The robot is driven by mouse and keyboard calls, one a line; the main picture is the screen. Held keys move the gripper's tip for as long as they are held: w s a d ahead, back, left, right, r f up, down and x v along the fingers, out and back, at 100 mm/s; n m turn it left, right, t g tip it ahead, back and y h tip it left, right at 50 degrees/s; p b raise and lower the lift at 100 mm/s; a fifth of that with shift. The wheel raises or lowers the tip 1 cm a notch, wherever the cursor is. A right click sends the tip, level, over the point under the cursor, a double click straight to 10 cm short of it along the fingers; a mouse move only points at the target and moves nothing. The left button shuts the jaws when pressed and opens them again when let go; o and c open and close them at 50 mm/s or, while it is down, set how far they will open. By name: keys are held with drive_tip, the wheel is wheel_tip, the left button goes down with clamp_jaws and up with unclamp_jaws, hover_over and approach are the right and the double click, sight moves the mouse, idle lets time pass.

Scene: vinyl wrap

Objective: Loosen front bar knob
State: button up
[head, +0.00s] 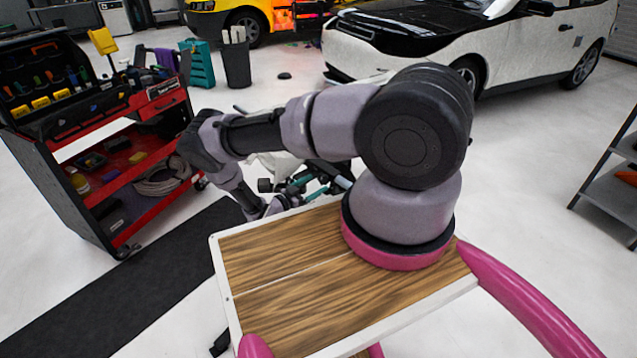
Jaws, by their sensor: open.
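My arm reaches left from its mount and bends down past the tray's far edge. My gripper (270,206) is at its end, small and partly hidden by the tray edge; its jaws are open, and I see nothing between them. Just right of it is a cluttered piece of equipment with teal and black bars (303,184), partly covered by my arm and the tray. The front bar and its knob cannot be told apart in this clutter. Whether my gripper touches any of it cannot be seen.
A red and black tool cart (120,190) stands at the left. A white car (510,45) and a yellow vehicle (225,15) are behind. A dark bin (237,66) stands at the back, a grey shelf (615,180) at the right. A black mat (130,290) lies on open floor.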

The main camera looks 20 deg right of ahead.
drive_tip(key=shift+x, duration=1.4)
drive_tip(key=c, duration=1.4)
drive_tip(key=shift+o, duration=0.2)
